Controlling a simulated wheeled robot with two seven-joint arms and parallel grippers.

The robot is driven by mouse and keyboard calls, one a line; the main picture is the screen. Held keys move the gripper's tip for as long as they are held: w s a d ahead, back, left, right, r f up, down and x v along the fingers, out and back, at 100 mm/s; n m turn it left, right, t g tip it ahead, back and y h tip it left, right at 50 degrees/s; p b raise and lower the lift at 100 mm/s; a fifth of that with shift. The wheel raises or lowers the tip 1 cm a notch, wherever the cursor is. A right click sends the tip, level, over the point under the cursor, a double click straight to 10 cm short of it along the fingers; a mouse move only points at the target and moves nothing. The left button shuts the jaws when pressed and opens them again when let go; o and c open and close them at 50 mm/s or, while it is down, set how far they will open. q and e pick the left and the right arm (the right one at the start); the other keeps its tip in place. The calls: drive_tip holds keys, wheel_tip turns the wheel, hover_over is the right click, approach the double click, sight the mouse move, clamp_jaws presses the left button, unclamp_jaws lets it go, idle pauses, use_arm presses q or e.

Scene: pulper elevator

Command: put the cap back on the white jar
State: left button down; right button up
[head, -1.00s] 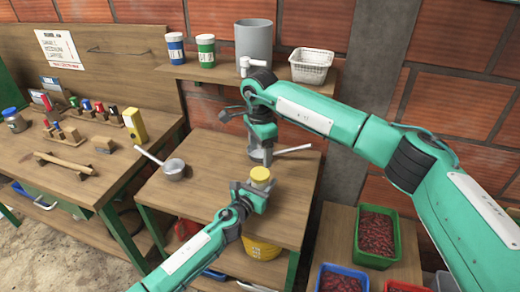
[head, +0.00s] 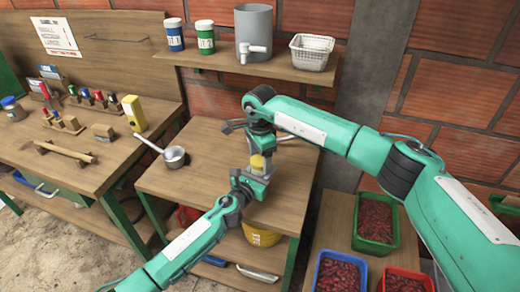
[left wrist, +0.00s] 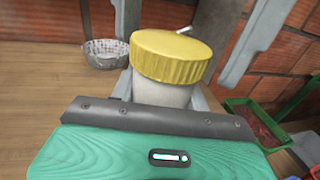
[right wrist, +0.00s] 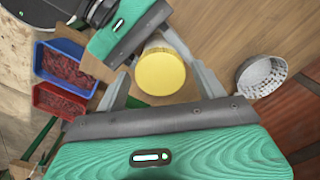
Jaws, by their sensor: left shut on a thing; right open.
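The white jar (left wrist: 165,93) is upright in my left gripper (head: 255,181), whose jaws are shut around its body. The yellow cap (left wrist: 172,57) sits on top of the jar in the left wrist view. I cannot tell whether it is screwed tight. The cap also shows in the head view (head: 257,162) and from above in the right wrist view (right wrist: 160,73). My right gripper (right wrist: 160,66) is open and points down over the cap, with one finger on either side and gaps between. In the head view my right gripper (head: 262,152) partly hides the cap.
A shelf behind holds a grey bucket (head: 253,35) and a white basket (head: 311,52). Crates of red cherries (head: 376,220) stand at the right.

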drive_tip(key=shift+f, duration=0.1)
drive_tip(key=c, duration=1)
drive_tip(key=m, duration=0.3)
drive_tip(key=shift+m, duration=0.4)
drive_tip(key=m, duration=0.4)
drive_tip(key=shift+m, duration=0.3)
drive_tip(key=m, duration=0.6)
drive_tip(key=shift+m, duration=0.4)
drive_tip(key=o, duration=1.1)
drive_tip(key=shift+o, duration=0.2)
